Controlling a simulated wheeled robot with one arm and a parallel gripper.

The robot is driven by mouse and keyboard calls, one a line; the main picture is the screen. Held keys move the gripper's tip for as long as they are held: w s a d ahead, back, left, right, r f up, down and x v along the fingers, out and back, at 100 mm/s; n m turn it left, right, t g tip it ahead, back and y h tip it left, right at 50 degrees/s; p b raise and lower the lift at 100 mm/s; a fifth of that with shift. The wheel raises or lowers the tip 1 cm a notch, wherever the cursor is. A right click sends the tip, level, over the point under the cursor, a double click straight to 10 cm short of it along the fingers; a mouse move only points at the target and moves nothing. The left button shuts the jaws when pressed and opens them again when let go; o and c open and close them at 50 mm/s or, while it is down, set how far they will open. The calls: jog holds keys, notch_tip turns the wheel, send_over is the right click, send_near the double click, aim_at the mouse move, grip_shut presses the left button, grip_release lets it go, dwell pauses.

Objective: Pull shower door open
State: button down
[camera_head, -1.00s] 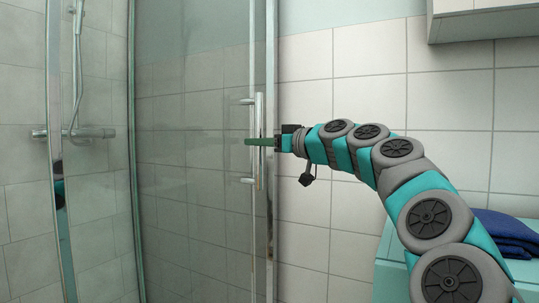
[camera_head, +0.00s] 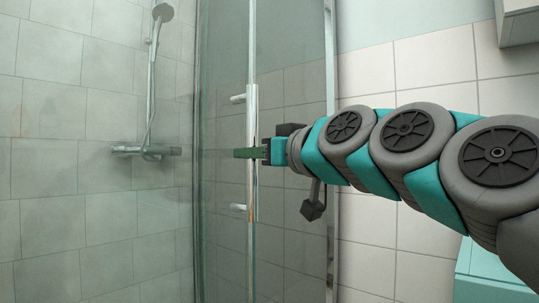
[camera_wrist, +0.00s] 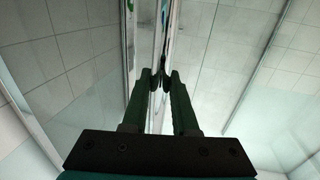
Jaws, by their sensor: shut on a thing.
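The glass shower door (camera_head: 224,260) stands left of centre in the head view, with a metal-edged upright. Its vertical chrome handle bar (camera_head: 252,115) is fixed by two short posts. My gripper (camera_head: 247,153) reaches in from the right and is shut around the middle of the bar, its green fingers level. In the wrist view, the two dark fingers (camera_wrist: 160,82) close on the narrow vertical bar (camera_wrist: 158,45). The exact finger contact is partly hidden.
A shower head (camera_head: 163,12) on a rail and a mixer tap (camera_head: 146,151) are on the grey tiled wall at left. A metal frame upright (camera_head: 331,250) stands right of the handle. A teal surface (camera_head: 484,272) is at lower right, a white cabinet (camera_head: 518,25) at upper right.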

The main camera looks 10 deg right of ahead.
jog(key=shift+s+a, duration=0.2)
jog(key=shift+a, duration=0.1)
jog(key=c, duration=0.7)
grip_release()
jog(key=shift+s, duration=0.1)
jog(key=v, duration=0.7)
jog(key=shift+s+d, duration=0.15)
jog(key=shift+s, duration=0.15)
